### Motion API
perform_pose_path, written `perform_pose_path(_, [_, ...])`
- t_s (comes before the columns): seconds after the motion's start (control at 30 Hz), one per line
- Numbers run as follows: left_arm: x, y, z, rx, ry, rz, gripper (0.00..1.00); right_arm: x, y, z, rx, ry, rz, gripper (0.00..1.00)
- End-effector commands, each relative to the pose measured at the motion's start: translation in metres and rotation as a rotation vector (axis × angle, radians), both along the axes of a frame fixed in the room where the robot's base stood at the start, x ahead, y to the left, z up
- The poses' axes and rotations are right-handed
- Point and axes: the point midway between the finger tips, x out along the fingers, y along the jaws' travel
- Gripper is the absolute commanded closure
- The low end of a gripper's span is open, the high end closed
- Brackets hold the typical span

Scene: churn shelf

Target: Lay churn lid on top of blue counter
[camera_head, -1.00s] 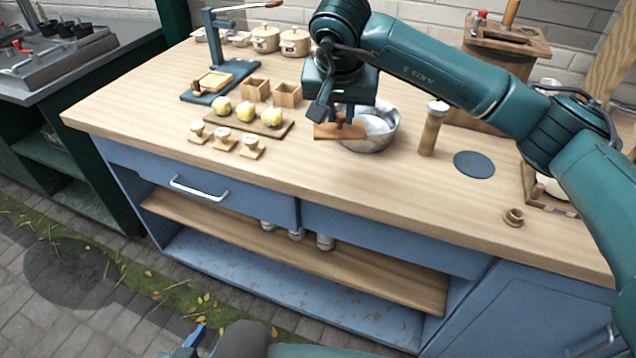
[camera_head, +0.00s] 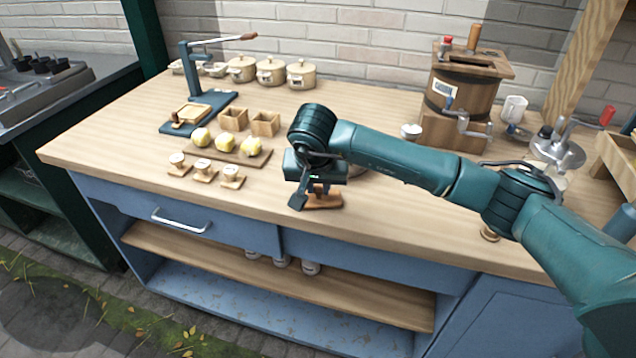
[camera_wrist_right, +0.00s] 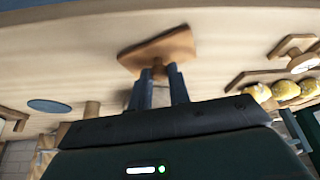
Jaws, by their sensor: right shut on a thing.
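The churn lid (camera_head: 325,203), a flat brown wooden piece with a small knob, is under my right gripper (camera_head: 319,188) near the front of the blue counter's wooden top (camera_head: 395,222). My right gripper is shut on the knob. In the right wrist view, the lid (camera_wrist_right: 158,45) shows beyond the two fingers (camera_wrist_right: 159,78), roughly level over the bare wood. I cannot tell whether it touches the surface. The wooden churn (camera_head: 463,95) stands at the back right, with a dark opening in its top. My left gripper is not in view.
A board with several yellow fruits (camera_head: 225,147) and small wooden stamps (camera_head: 203,171) lie left of the gripper. Lidded pots (camera_head: 271,72) stand at the back. The counter's front strip is mostly clear.

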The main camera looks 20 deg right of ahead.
Motion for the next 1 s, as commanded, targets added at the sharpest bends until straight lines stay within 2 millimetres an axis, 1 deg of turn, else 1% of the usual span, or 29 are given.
perform_pose_path(0.1, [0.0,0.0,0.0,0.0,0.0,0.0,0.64,0.0,0.0,0.001,0.0,-0.001,0.0,1.0])
perform_pose_path(0.23, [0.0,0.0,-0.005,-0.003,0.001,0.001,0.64,0.0,0.0,-0.004,0.0,-0.001,0.0,1.0])
perform_pose_path(0.27, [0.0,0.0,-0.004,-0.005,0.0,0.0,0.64,0.0,0.0,-0.004,0.0,-0.001,0.0,0.81])
perform_pose_path(0.5, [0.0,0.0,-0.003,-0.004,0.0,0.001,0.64,0.0,0.0,-0.002,0.0,0.0,0.0,0.61])
perform_pose_path(0.53, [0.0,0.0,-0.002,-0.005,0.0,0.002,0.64,0.0,0.0,-0.002,0.0,0.0,-0.001,0.6])
perform_pose_path(0.8, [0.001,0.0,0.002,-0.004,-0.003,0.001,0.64,0.0,0.0,0.001,0.0,0.0,-0.001,0.6])
perform_pose_path(0.9, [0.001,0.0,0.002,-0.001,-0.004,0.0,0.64,-0.002,0.001,0.008,0.001,-0.003,0.001,0.6])
perform_pose_path(1.0, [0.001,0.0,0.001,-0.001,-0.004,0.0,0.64,-0.008,0.004,0.024,0.001,-0.005,0.002,0.6])
